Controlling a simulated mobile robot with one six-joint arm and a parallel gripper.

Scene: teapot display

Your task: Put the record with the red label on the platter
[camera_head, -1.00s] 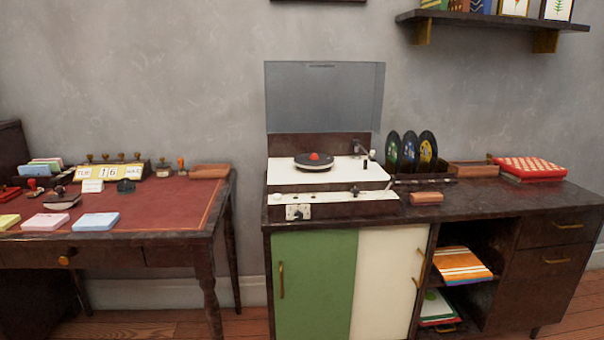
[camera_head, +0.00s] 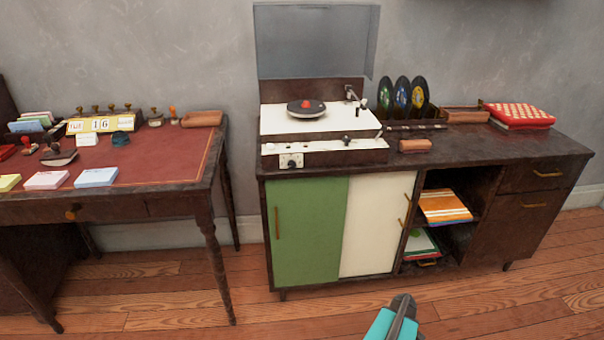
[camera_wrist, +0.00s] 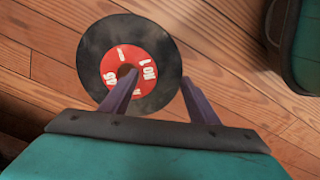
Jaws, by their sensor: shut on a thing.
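In the wrist view, a black record with a red label (camera_wrist: 97,48) and white lettering is at my gripper (camera_wrist: 160,76), seen face-on above the wooden floor. My gripper is shut on it; one finger overlaps the label and the other is by the right rim. Only a teal and grey part of my arm shows at the bottom there; the held record is not visible in that view.
The player's clear lid (camera_head: 315,42) stands open. Three upright records with other label colours (camera_head: 402,94) stand right of it. A brown block (camera_head: 415,145) lies near the cabinet front. A desk (camera_head: 185,150) with stamps and cards is on the left. Floor in front is open.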

